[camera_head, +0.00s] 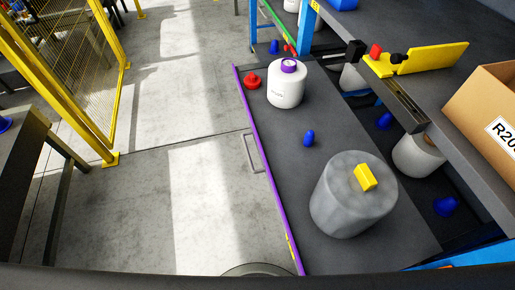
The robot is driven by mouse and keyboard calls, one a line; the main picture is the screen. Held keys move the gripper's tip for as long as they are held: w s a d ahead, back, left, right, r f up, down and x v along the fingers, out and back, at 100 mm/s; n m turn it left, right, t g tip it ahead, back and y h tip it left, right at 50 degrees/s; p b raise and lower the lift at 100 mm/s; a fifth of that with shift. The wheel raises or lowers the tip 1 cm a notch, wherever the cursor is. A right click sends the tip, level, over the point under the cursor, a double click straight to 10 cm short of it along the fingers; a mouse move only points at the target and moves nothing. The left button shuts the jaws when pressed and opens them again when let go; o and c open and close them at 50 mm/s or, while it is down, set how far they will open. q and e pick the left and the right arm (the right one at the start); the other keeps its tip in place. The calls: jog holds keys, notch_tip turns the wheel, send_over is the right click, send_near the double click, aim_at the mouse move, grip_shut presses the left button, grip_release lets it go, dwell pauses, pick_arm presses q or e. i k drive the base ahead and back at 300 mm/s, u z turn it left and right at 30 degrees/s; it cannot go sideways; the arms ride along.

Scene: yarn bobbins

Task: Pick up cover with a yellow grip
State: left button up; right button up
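The cover is a grey, mottled cylinder (349,207) that stands upright at the near end of a dark shelf. A yellow block-shaped grip (365,177) sits on its top face, right of the middle. Nothing touches the cover or its grip. Neither of my grippers shows in the head view, so their state is hidden.
The dark shelf (285,165) has a purple left edge. It bears a white bobbin (286,88) with a purple top, a blue peg (308,138) and a red peg (252,80). An upper table (424,85) with a cardboard box (492,115) overhangs at right. The floor at left is clear.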

aim_at(355, 189)
jog(key=z, duration=1.15)
jog(key=k, duration=1.35)
jog(key=z, duration=0.6)
jog(key=i, duration=1.35)
jog(key=u, duration=0.55)
